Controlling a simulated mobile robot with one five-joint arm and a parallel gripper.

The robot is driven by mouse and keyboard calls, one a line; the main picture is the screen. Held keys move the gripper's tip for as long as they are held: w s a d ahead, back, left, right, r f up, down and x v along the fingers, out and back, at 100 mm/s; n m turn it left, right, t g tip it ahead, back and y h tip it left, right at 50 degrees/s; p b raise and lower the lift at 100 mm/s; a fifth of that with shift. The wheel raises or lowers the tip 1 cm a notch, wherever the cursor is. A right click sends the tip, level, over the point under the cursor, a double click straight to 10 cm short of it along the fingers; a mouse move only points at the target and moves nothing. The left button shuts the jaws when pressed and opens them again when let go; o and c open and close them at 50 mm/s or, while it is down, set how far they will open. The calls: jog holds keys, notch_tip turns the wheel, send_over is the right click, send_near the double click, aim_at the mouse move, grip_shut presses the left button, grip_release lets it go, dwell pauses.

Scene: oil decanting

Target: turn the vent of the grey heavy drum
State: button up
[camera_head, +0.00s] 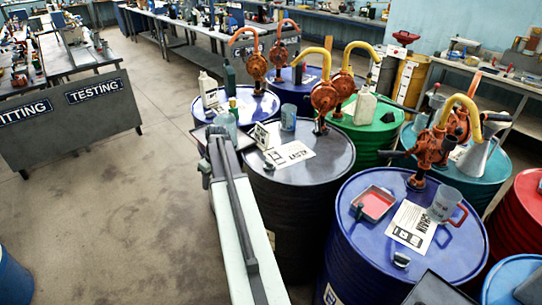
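The grey drum (310,220) stands in the middle, dark and ribbed, with a flat grey top. A white card (289,154) with dark print lies on its top. A small dark fitting (268,166) at the card's near left corner looks like the vent, but is too small to tell how it is turned. My arm comes up from the bottom edge along the drum's left side. My gripper (215,136) is at its far end, by the drum's left rim, left of the fitting and apart from it. Its fingers are too small and cluttered to read.
An orange hand pump (324,97), a blue-grey mug (288,119) and a standing card (261,135) are on the grey drum. A blue drum (350,250) stands close on the right, a green drum (372,133) behind. Open floor (120,210) lies left.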

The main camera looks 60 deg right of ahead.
jog(key=s+d+r+p, duration=0.1)
jog(key=s+d, duration=0.2)
jog(key=d, duration=0.3)
jog(key=s+d+r+t, duration=0.1)
jog(key=s+d, duration=0.2)
jog(key=d, duration=0.3)
jog(key=s+d+r+p, duration=0.1)
jog(key=s+d, duration=0.1)
jog(key=d, duration=0.4)
jog(key=h, duration=0.1)
send_near(272, 163)
jog(key=f, duration=0.2)
jog(key=shift+m+t, duration=0.3)
jog(key=shift+m, duration=0.1)
jog(key=b+x, duration=0.7)
jog(key=shift+w+d, duration=0.15)
jog(key=shift+w, duration=0.15)
jog(key=shift+r, duration=0.1)
jog(key=shift+c, duration=0.3)
